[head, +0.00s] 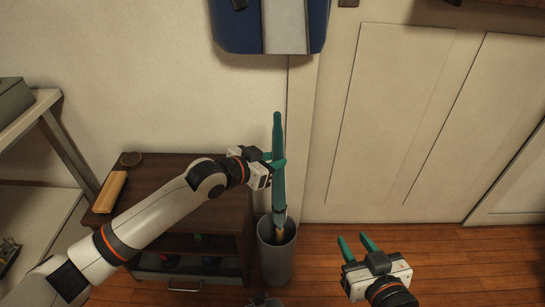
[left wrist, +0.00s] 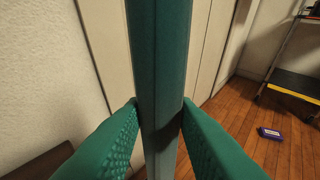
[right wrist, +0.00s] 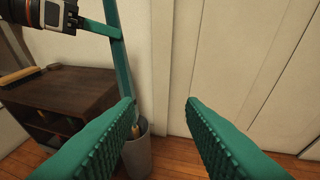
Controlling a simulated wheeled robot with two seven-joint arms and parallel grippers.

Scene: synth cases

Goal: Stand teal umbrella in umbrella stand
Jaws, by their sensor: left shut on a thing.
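The teal umbrella (head: 278,140) is long, closed and nearly upright. My left gripper (head: 277,161) is shut on its shaft; in the left wrist view the umbrella (left wrist: 160,70) runs between the two teal fingers. The umbrella stand (head: 276,262) is a grey cylinder on the floor beside the dark cabinet. The umbrella's lower end, with a light wooden part, is at the stand's mouth and seems to reach inside; its depth is hidden. The right wrist view also shows the stand (right wrist: 138,160). My right gripper (head: 357,244) is open and empty, to the right of the stand.
A dark brown cabinet (head: 160,172) stands left of the stand, with a wooden brush-like block (head: 110,192) on top. A blue and grey object (head: 270,28) is on the wall above. A panelled door (head: 410,120) is behind. The wooden floor (head: 455,270) at right is clear.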

